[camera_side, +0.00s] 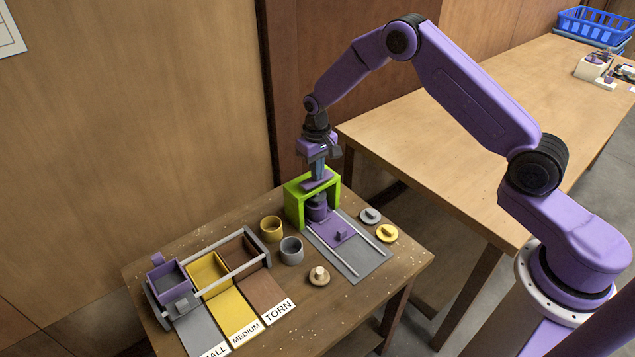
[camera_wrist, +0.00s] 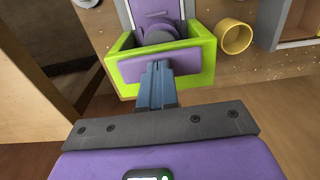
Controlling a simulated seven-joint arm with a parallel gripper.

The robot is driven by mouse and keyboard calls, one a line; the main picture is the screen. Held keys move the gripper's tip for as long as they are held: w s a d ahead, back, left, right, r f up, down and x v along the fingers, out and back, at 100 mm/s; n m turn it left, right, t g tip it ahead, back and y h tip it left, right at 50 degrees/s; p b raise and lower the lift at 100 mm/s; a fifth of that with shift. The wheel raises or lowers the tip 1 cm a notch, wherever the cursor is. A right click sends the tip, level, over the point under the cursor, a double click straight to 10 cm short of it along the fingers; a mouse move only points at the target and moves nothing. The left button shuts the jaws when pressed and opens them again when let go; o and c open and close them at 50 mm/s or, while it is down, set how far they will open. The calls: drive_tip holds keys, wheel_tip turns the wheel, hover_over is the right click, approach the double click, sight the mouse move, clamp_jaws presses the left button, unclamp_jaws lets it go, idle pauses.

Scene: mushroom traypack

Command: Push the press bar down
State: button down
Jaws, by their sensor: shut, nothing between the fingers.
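The press is a bright green frame (camera_side: 297,207) on the brown table, also in the wrist view (camera_wrist: 206,65). Its purple press bar (camera_side: 316,184) lies across the frame's top and shows in the wrist view (camera_wrist: 187,60). My gripper (camera_side: 317,177) points down at the bar with its blue-grey fingers shut and empty; in the wrist view the fingertips (camera_wrist: 158,66) overlap the bar's middle. I cannot tell whether they touch it. A round purple piece (camera_side: 317,208) sits under the bar, inside the frame, at the end of a purple slide plate (camera_side: 334,232).
Two rails flank the slide plate. Grey (camera_side: 291,250) and yellow cups (camera_side: 271,229) stand left of it, a mushroom (camera_side: 319,275) in front, and grey (camera_side: 370,216) and yellow knobbed lids (camera_side: 387,233) to the right. A sorting rack (camera_side: 207,290) with labelled lanes fills the table's left.

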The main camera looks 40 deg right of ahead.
drive_tip(key=shift+r, duration=3.05)
drive_tip(key=shift+a+r, duration=0.1)
drive_tip(key=s+a+r+n, duration=0.3)
drive_tip(key=s+r, duration=0.3)
drive_tip(key=s, duration=0.3)
drive_tip(key=s+a+r+n, duration=0.3)
drive_tip(key=s+a+r, duration=0.15)
drive_tip(key=s, duration=0.55)
drive_tip(key=s+d+r+n, duration=0.2)
drive_tip(key=s+d+n, duration=0.1)
drive_tip(key=s, duration=0.8)
drive_tip(key=s+d+r+n, duration=0.1)
drive_tip(key=s+d+n, duration=0.2)
drive_tip(key=s, duration=0.8)
drive_tip(key=shift+d+r+n, duration=0.3)
drive_tip(key=shift+d+r, duration=0.05)
drive_tip(key=shift+d, duration=0.85)
